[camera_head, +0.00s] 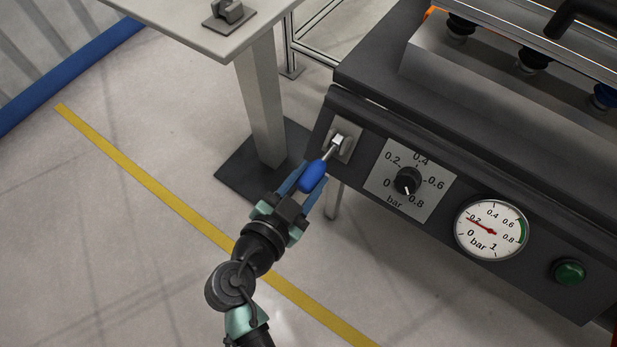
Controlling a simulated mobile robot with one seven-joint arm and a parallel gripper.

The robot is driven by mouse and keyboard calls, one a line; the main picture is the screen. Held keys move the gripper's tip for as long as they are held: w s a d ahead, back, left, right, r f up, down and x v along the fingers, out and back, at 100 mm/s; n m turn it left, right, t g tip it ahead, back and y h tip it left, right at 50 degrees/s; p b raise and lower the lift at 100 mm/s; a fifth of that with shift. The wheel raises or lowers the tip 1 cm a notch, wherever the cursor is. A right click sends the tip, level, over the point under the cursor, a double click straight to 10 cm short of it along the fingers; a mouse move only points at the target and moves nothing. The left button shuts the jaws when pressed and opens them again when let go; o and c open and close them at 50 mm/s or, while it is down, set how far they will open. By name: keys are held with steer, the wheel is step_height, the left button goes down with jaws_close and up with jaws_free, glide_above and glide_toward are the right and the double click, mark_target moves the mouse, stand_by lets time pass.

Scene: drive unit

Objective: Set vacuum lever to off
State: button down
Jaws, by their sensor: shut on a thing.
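The vacuum lever (313,175) has a blue handle on a short metal shaft. The shaft comes out of a pale square plate (346,146) at the left end of the dark drive unit's front panel (365,128). The lever points down and to the left in the picture, out from the panel. My gripper (311,184) is at the handle, with one blue finger on each side, shut on it. The fingers hide part of the handle's sides. No on or off marking is readable by the lever.
Right of the lever are a black pressure knob (407,181) on a bar scale, a round gauge (491,230) with its red needle near 0.2, and a green button (569,271). A grey table (196,35) stands behind left. The floor at left is open.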

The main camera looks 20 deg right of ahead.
steer(key=shift+c, duration=2.3)
jaws_free()
steer(key=p+v, duration=0.1)
steer(key=v, duration=1.1)
steer(key=shift+s+a+r, duration=0.15)
steer(key=shift+s+a, duration=0.05)
steer(key=shift+s, duration=0.15)
